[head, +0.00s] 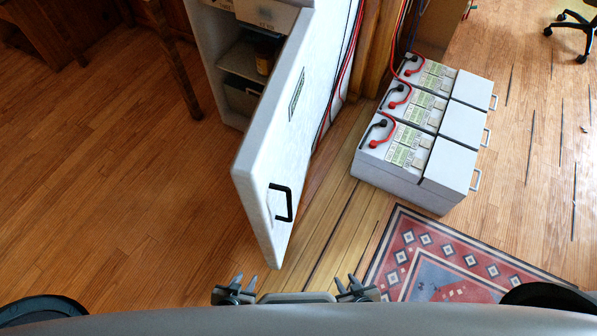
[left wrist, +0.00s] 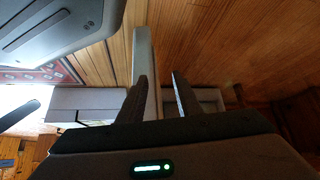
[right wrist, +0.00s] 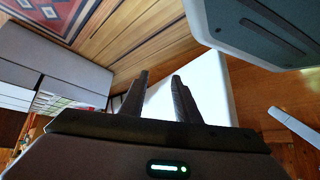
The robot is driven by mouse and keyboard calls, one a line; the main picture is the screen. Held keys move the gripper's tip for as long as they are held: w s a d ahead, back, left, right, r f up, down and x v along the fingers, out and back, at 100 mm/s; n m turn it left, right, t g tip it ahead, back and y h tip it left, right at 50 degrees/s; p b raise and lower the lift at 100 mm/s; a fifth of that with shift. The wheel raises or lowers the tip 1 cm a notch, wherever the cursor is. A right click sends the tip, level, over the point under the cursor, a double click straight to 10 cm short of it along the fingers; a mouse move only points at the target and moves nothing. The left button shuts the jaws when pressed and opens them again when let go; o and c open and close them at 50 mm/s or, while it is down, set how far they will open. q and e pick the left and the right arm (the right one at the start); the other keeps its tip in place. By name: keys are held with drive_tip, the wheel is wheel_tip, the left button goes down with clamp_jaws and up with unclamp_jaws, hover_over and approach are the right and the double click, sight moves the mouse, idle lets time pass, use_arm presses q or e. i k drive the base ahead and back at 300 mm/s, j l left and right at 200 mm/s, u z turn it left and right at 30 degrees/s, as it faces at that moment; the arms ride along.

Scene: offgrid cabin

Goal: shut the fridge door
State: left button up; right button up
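The white fridge door (head: 270,140) stands wide open, swung out toward me from the fridge (head: 211,40). A black handle (head: 283,203) is on the door's right-hand face near its close end. The fridge's inside shows shelves with a dark jar (head: 264,55). My left gripper (head: 246,280) and right gripper (head: 346,280) are low at the front, both nearer me than the door and apart from it. The left wrist view shows the door's pale edge (left wrist: 145,50) beyond open, empty fingers. The right wrist view shows the door's white face (right wrist: 205,85) beyond open, empty fingers.
Grey battery boxes (head: 410,185) with red and black cables stand right of the door. A patterned red rug (head: 480,262) lies at the lower right. The wooden floor (head: 120,170) left of the door is clear. A wooden table leg (head: 176,60) stands at the upper left.

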sight(267, 170)
drive_tip(key=k+l+z, duration=0.15)
drive_tip(key=k, duration=0.3)
drive_tip(key=k+l+z, duration=0.2)
drive_tip(key=k+l, duration=0.1)
drive_tip(key=k, duration=0.1)
